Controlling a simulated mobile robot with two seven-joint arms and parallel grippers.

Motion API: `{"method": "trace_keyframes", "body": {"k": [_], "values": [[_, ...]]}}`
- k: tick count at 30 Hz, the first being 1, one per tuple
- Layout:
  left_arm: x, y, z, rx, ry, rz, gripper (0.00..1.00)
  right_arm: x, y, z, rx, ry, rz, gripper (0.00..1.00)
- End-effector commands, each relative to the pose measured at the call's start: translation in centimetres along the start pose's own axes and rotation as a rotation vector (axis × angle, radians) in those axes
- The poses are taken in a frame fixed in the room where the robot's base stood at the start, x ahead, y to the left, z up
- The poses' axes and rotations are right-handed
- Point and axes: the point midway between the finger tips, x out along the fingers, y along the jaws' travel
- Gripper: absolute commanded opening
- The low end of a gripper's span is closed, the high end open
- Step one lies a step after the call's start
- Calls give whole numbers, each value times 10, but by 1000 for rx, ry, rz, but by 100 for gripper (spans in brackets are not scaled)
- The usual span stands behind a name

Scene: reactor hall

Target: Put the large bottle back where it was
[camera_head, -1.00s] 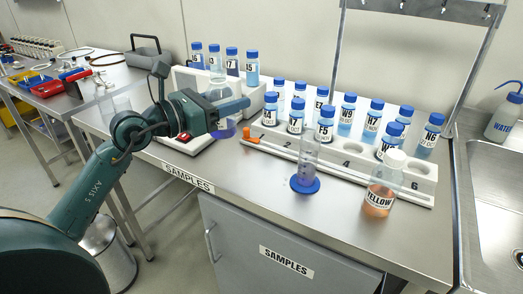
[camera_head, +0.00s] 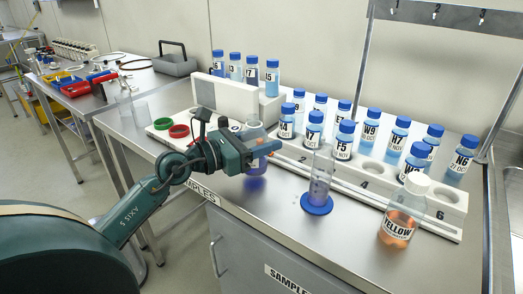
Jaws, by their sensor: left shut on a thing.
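My left gripper (camera_head: 262,150) is shut on a large clear bottle (camera_head: 256,184) with purple liquid in its lower part. The bottle is upright near the front edge of the bench, left of the measuring cylinder. My gripper hides its middle, and I cannot tell whether its base touches the bench. A white stand (camera_head: 226,92) with a raised back panel is behind and left of it. My right gripper is not in view.
A measuring cylinder (camera_head: 319,178) on a blue base stands close to the bottle's right. A bottle labelled YELLOW (camera_head: 399,222) stands further right. A white rack (camera_head: 447,203) holds several blue-capped bottles behind them. A beaker (camera_head: 142,113) stands left of the stand.

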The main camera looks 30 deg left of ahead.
Motion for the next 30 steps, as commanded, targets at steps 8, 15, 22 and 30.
{"method": "trace_keyframes", "body": {"k": [8,15,22,30], "values": [[0,0,-14,1,-3,0,23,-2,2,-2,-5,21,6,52],[0,0,-18,1,-2,0,23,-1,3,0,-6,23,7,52],[0,0,-18,1,-1,0,65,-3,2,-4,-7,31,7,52],[0,0,-17,1,-1,0,70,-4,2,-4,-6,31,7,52]]}}
